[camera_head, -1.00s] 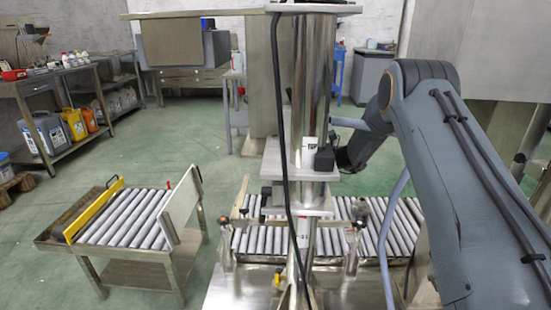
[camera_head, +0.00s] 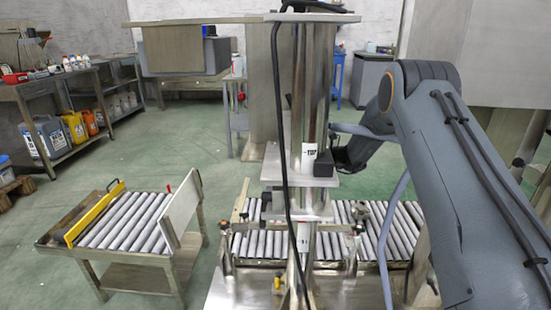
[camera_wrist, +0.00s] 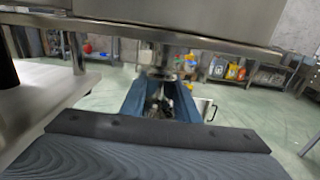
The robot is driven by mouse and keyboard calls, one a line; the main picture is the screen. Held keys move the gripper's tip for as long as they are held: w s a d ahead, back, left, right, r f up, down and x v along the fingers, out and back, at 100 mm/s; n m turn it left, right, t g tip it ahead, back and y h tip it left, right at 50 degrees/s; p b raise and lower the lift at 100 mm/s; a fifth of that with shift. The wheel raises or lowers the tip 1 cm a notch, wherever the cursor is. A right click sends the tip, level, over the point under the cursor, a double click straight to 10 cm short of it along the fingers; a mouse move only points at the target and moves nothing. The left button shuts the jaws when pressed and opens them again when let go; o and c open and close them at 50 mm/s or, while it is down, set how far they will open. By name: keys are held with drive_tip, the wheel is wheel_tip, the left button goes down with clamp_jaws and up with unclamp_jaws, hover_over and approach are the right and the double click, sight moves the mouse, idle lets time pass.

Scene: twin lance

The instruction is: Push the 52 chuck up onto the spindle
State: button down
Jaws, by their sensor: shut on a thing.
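In the wrist view the two blue fingers of my gripper (camera_wrist: 165,103) are shut on a small metallic piece, the chuck (camera_wrist: 159,102). It stands between the fingers, right below a short metal spindle (camera_wrist: 158,58) that hangs under a machine plate. I cannot tell whether the chuck touches the spindle or a gap remains, and no number can be read on it. In the head view my arm reaches in from the right behind the machine's steel column (camera_head: 318,95). The fingers and the chuck are hidden there.
A flat plate edge (camera_wrist: 95,27) spans the wrist view just above my fingers. A light metal plate (camera_wrist: 40,95) stands close on the left. In the head view a roller conveyor (camera_head: 345,235) lies behind the column and a roller table (camera_head: 125,220) stands at left, with open green floor between.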

drive_tip(key=shift+r, duration=0.2)
drive_tip(key=c, duration=1.7)
unclamp_jaws()
drive_tip(key=o, duration=0.4)
drive_tip(key=shift+f, duration=0.1)
drive_tip(key=shift+d, duration=0.15)
drive_tip(key=shift+w+d, duration=0.1)
drive_tip(key=shift+d, duration=3.6)
